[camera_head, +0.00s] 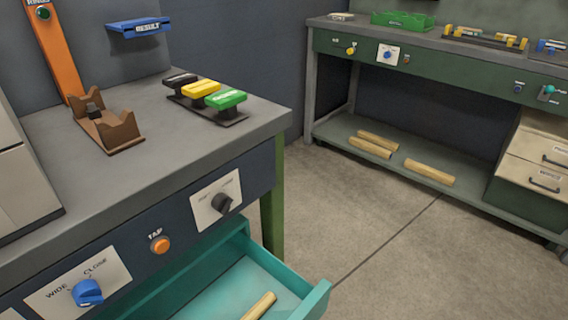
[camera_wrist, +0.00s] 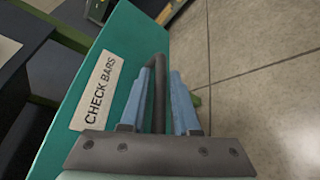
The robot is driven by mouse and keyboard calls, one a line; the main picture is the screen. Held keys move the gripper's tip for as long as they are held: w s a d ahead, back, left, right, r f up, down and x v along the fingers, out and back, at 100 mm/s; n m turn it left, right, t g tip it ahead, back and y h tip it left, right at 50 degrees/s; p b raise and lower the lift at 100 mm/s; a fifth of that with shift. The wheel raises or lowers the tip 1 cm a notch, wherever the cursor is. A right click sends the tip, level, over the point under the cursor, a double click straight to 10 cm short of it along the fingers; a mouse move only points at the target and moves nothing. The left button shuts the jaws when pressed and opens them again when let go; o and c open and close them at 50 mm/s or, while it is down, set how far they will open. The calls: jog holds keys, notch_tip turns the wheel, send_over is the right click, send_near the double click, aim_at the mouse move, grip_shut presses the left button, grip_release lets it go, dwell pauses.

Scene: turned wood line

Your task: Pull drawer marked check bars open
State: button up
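The teal drawer (camera_head: 314,302) under the left bench stands pulled out, and the head view looks down into it. A short wooden bar (camera_head: 259,306) lies inside. In the wrist view the drawer's front (camera_wrist: 145,35) carries a white label (camera_wrist: 97,93) reading CHECK BARS. Its dark bar handle (camera_wrist: 159,85) lies between the two blue fingers of my gripper (camera_wrist: 159,72). The fingertips sit close on both sides of the handle, and the gripper appears shut on it. My gripper does not show in the head view.
The bench front above the drawer has a blue knob (camera_head: 87,292), an orange button (camera_head: 160,244) and a black knob (camera_head: 221,203). A green bench leg (camera_head: 272,215) stands beside the drawer. Open concrete floor (camera_head: 370,240) lies to the right, before a second bench (camera_head: 430,62).

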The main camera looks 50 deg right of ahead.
dwell(0.4)
jog(key=p+v, duration=0.2)
jog(key=v, duration=1.1)
jog(key=shift+p, duration=0.35)
jog(key=shift+d, duration=0.1)
